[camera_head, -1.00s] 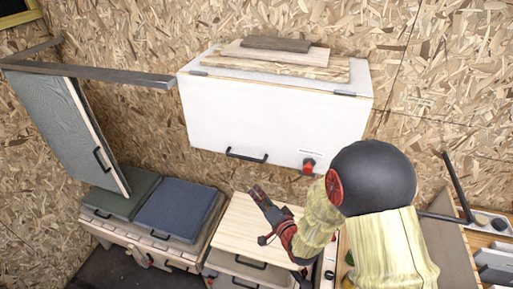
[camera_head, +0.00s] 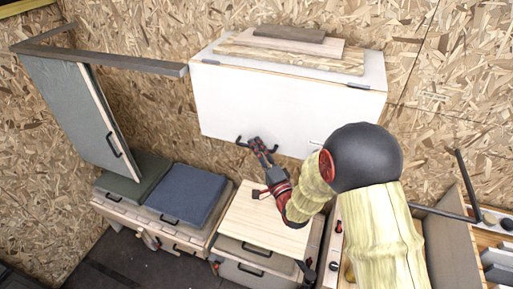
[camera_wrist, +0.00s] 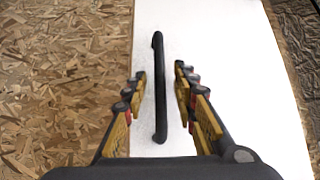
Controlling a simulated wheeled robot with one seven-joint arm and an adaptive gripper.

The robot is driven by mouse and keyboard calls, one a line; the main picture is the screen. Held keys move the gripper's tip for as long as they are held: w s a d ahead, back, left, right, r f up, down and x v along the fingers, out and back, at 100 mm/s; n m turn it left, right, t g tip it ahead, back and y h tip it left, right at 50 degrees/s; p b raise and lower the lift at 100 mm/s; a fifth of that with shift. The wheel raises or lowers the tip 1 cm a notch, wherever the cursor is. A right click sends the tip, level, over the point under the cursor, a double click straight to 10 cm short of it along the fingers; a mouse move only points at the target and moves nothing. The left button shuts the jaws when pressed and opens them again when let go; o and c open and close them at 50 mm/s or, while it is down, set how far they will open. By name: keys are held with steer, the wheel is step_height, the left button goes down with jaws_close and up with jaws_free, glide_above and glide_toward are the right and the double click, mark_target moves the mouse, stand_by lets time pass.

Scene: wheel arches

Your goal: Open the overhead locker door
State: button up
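The overhead locker is a white box on the wall, and its white front door (camera_head: 270,110) looks closed in the head view. The door's black bar handle (camera_head: 241,141) sits near its lower edge. In the wrist view the handle (camera_wrist: 159,88) runs upright in the picture, between my two fingers. My gripper (camera_head: 257,147) is at the handle in the head view, partly covering it. In the wrist view my gripper (camera_wrist: 160,90) is open, with a gap between the handle and each finger. I cannot tell how deep the handle sits between them.
Wooden boards (camera_head: 290,48) lie on top of the locker. A grey door panel (camera_head: 75,115) stands open at the left. Blue cushion (camera_head: 186,194) and a wooden-topped drawer unit (camera_head: 262,215) are below. Chipboard wall (camera_wrist: 60,90) lies beside the door.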

steer(key=shift+w+a, duration=0.1)
steer(key=shift+w, duration=0.05)
steer(key=shift+c, duration=0.8)
jaws_close()
